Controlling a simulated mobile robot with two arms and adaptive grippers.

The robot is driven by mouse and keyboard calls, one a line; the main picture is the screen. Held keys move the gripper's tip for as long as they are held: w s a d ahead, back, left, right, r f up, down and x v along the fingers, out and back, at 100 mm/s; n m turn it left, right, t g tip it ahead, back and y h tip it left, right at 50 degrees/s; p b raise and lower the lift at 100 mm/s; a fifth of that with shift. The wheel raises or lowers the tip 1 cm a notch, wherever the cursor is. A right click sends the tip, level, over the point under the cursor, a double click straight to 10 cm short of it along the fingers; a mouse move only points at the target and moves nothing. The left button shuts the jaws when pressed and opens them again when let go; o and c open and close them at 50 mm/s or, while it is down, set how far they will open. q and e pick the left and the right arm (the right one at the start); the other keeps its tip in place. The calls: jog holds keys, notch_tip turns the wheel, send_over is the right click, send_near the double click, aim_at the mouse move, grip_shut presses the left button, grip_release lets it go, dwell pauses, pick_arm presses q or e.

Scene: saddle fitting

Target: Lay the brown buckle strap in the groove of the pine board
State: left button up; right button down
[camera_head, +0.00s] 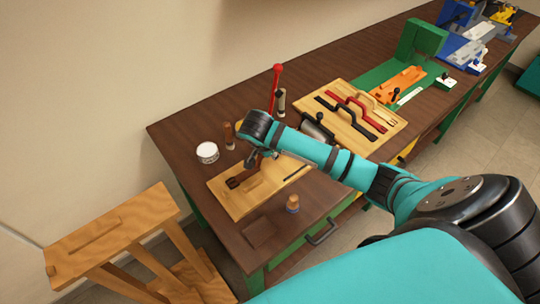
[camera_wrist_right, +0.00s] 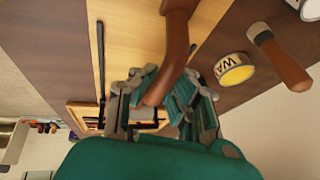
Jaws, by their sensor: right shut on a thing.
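The pine board (camera_head: 232,201) lies on the brown bench in the head view; part of it also shows in the right wrist view (camera_wrist_right: 135,32). The right gripper (camera_head: 262,154) is over the board's far edge. In the right wrist view the right gripper (camera_wrist_right: 158,92) is shut on the brown buckle strap (camera_wrist_right: 176,45), whose rounded end hangs between the fingers. A dark reddish buckle-like piece (camera_head: 234,183) is low over or on the board's left part; I cannot tell which. The groove is not clear to see. The left gripper is not in view.
A white-sided round tin (camera_head: 207,152) and a wooden-handled tool (camera_head: 229,135) stand beyond the board. A thin black rod (camera_head: 294,173) lies on its right part. A small wooden-knobbed item (camera_head: 293,203) stands in front. A board with black and red handles (camera_head: 391,119) lies further right.

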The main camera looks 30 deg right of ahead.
notch_tip(320, 180, down, 4)
jog(key=shift+d+r+p, duration=0.1)
jog(key=shift+p, duration=0.2)
jog(key=c, duration=1.4)
grip_release()
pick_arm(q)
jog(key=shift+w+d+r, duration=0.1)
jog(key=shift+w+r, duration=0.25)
pick_arm(e)
jog(key=shift+s+a+r, duration=0.1)
jog(key=shift+a+r, duration=0.1)
jog(key=shift+r, duration=0.1)
pick_arm(q)
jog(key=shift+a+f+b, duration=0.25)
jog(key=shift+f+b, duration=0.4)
jog(key=shift+b, duration=0.05)
pick_arm(e)
jog(key=v, duration=1.1)
jog(key=shift+r, duration=0.15)
